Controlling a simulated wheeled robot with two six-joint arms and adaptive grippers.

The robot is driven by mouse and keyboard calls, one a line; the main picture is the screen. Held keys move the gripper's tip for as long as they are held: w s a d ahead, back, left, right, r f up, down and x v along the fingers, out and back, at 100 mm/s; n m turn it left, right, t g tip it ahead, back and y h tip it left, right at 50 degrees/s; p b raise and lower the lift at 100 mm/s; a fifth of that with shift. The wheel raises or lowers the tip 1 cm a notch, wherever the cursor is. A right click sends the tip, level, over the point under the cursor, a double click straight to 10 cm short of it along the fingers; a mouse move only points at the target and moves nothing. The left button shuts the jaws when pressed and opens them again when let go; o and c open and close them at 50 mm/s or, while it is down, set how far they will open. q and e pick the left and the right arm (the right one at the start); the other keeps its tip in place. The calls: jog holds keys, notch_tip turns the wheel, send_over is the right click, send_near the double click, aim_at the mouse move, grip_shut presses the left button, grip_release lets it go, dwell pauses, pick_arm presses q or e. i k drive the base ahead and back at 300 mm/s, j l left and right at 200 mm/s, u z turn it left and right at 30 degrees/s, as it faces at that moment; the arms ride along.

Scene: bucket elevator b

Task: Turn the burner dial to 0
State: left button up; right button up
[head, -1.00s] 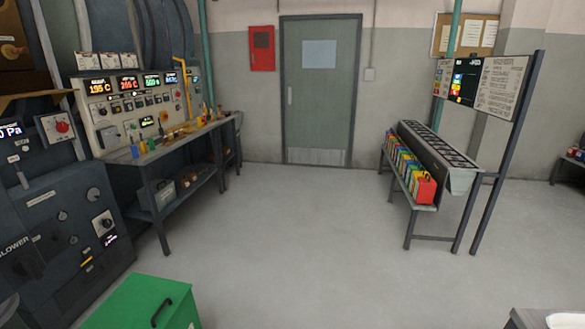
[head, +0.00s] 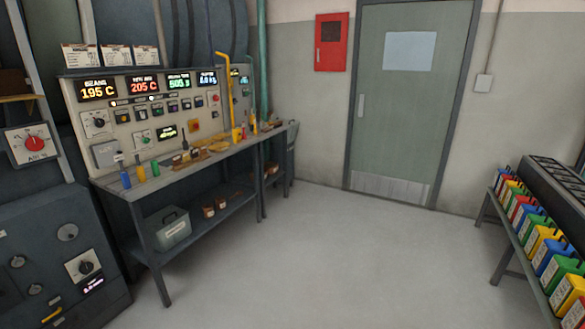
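A control panel (head: 150,115) stands at the left behind a workbench, with lit displays reading 195 C, 205 C and others. A black dial on a pale plate (head: 97,122) sits at the panel's left. A dial with a red centre (head: 34,143) is on a separate plate at the far left, with a label that seems to read AIR %. Another dial (head: 85,267) is on the dark machine at the lower left, above a small lit display. I cannot tell which is the burner dial; the labels are too small. Neither gripper is in view.
The workbench (head: 215,153) holds small bottles and tools, with a grey box (head: 166,229) on its lower shelf. A rack of coloured bins (head: 548,250) stands at the right. A closed door (head: 410,110) is at the back. The floor (head: 340,255) between is clear.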

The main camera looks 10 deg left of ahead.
aim_at(99, 122)
jog(key=i+j+u, duration=0.2)
jog(key=i+u, duration=0.25)
jog(key=i+j+u, duration=0.1)
jog(key=i+u, duration=0.6)
jog(key=u, duration=0.2)
jog(key=i+l+u, duration=0.25)
jog(key=i+u, duration=0.5)
jog(key=i+l+u, duration=0.2)
jog(key=i+u, duration=0.15)
jog(key=i, duration=0.1)
